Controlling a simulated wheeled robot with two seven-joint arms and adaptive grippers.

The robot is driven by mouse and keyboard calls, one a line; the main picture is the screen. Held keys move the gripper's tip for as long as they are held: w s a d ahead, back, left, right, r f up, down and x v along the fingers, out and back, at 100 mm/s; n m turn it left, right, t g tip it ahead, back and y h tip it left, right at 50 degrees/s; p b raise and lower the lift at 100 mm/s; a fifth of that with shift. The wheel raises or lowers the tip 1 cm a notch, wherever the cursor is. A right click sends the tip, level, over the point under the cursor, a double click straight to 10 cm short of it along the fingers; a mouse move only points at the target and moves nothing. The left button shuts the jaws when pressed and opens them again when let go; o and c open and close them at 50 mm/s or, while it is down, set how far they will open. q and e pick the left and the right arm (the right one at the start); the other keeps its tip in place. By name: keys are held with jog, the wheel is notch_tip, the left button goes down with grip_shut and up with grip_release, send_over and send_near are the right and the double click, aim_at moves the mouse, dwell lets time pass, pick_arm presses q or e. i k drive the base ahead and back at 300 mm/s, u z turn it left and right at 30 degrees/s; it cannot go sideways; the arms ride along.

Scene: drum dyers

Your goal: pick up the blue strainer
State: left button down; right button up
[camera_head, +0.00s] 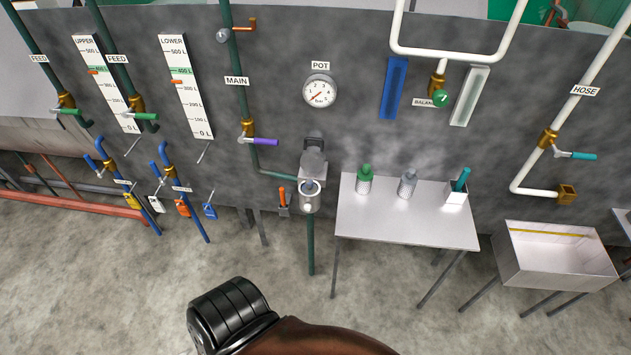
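Two upright grey cylinders that look like strainers stand on the white table (355,223). The left one has a green top (364,180). The right one is a grey cylinder (407,184) with a dull blue-grey top. A small bluish piece shows in the mouth of the metal strainer housing (309,200) left of the table. I cannot tell for sure which of these is the blue strainer.
A white holder (455,195) with a teal handle stands at the table's right end. A pale basin (552,268) is further right. Valves, pipes, gauges and an orange-handled tool (283,200) line the wall. Bare floor (150,285) lies in front.

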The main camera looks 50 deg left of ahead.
aim_at(310, 187)
jog(key=u, duration=0.5)
jog(key=i, duration=1)
jog(key=u, duration=1.5)
jog(key=i, duration=0.55)
jog(key=z, duration=2.25)
jog(key=k, duration=1.7)
jog(key=u, duration=0.15)
